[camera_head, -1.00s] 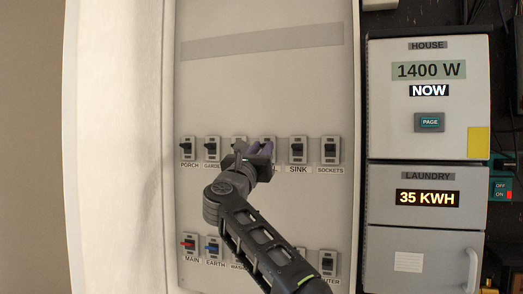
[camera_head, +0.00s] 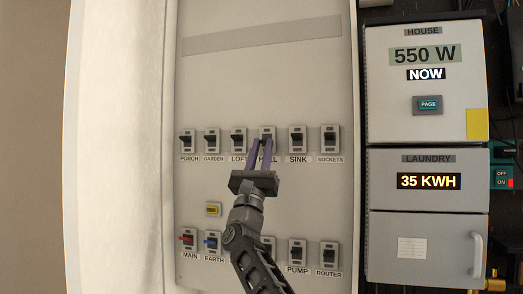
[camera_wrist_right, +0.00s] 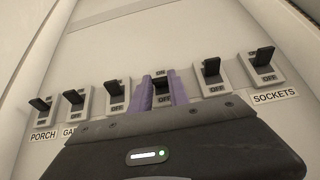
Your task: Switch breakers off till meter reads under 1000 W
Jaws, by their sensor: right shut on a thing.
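The HOUSE meter (camera_head: 425,55) reads 550 W, with NOW below it. My right gripper (camera_head: 260,145) reaches up to the HALL breaker (camera_head: 266,131) in the upper row, its purple fingers shut on that breaker's lever. In the right wrist view the HALL breaker (camera_wrist_right: 161,84) shows ON above its lever and OFF below; the lever looks lower than its neighbours'. The PORCH (camera_head: 187,140), GARDEN (camera_head: 211,140), LOFT (camera_head: 238,139), SINK (camera_head: 297,138) and SOCKETS (camera_head: 330,138) breakers flank it. In the wrist view their raised levers leave OFF showing on several. My left gripper is not in view.
My right arm partly covers this row. A yellow button (camera_head: 213,209) sits above EARTH. The LAUNDRY display (camera_head: 428,181) reads 35 KWH.

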